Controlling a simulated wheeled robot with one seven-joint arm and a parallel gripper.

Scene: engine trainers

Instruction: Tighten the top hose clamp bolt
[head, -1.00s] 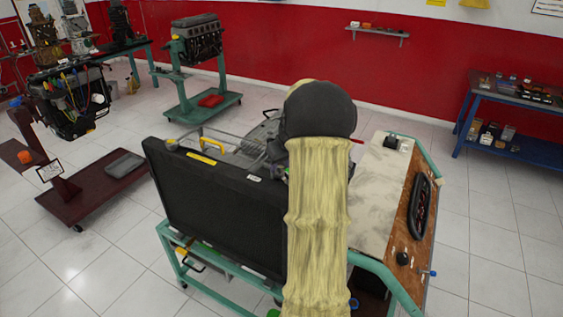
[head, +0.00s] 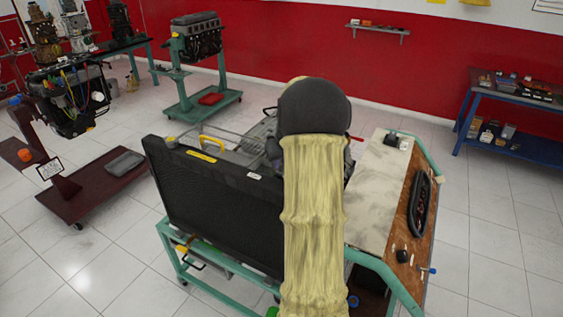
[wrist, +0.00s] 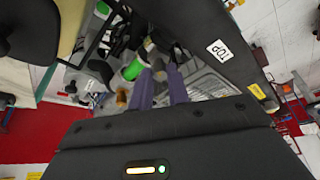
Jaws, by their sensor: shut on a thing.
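My gripper (wrist: 161,80) shows in the wrist view as two purple-grey fingers reaching into the engine bay. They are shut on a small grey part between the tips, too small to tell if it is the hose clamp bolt. A green band (wrist: 134,69) and a brown-orange cylinder (wrist: 121,98) lie just left of the fingers. The top hose clamp itself cannot be made out. The black radiator (head: 210,205) stands at the front of the engine trainer; in the wrist view its edge (wrist: 200,25) carries a "TOP" label (wrist: 219,51).
A blue bench (head: 515,145) stands far right. Other engine stands are at the back left. The tiled floor on the right is clear.

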